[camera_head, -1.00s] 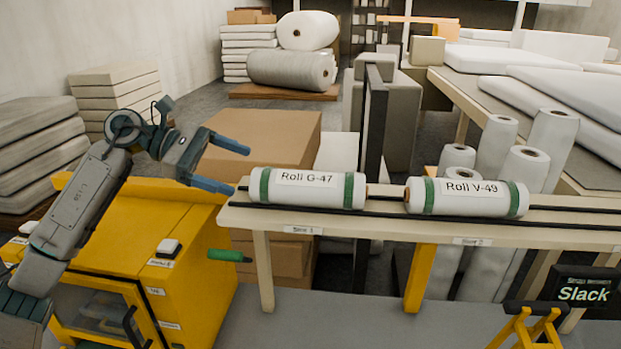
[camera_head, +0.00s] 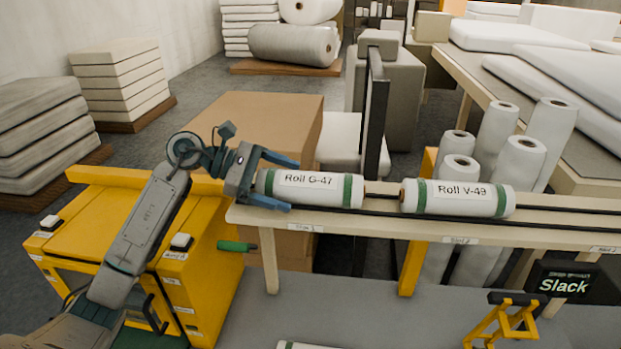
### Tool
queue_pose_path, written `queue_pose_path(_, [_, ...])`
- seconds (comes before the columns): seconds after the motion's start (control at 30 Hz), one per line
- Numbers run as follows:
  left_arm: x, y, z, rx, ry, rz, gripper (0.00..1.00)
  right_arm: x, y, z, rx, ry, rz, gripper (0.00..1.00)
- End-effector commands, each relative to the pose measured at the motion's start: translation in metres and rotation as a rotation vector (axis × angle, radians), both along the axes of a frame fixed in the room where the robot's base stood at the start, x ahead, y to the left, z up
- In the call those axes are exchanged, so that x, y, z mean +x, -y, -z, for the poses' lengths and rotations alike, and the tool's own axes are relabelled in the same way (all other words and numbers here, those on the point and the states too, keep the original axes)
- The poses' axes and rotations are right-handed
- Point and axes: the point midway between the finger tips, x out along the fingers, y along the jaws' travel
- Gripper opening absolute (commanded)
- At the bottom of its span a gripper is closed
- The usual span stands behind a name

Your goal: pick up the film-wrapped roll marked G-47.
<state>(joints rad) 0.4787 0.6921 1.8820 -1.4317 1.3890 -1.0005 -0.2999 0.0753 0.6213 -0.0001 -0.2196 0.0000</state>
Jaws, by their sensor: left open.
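The roll marked G-47 (camera_head: 318,187) lies on its side at the left end of a narrow wooden bench (camera_head: 340,222). It is white with a green band near each end. My left gripper (camera_head: 279,180) is at the roll's left end, open, with one finger behind and one in front of that end. I cannot tell whether the fingers touch it. A similar roll marked V-49 (camera_head: 462,198) lies just to the right on the same bench. My right gripper is not in view.
A dark upright post (camera_head: 375,115) stands behind the bench between the rolls. A yellow cabinet (camera_head: 205,270) is at lower left. Several upright white rolls (camera_head: 520,160) stand behind the right part. A Slack sign (camera_head: 562,285) is at lower right.

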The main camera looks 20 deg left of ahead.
Motion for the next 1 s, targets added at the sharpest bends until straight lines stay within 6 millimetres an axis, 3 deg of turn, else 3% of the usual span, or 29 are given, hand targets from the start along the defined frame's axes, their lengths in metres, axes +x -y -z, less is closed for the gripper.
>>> queue_pose_path(0.27, [0.0010, 0.0021, 0.0021, 0.001, 0.000, 0.000, 0.86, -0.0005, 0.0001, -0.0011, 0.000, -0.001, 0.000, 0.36])
queue_pose_path(0.53, [0.0009, 0.0019, 0.0018, 0.001, 0.000, 0.000, 0.37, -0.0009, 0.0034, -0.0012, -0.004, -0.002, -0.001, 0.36])
queue_pose_path(0.57, [0.0009, 0.0019, 0.0018, 0.001, 0.000, 0.000, 0.35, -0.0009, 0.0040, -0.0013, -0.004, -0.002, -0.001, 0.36])
queue_pose_path(1.0, [0.0013, 0.0018, -0.0039, 0.001, 0.003, 0.000, 0.35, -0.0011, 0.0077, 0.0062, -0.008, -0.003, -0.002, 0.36])
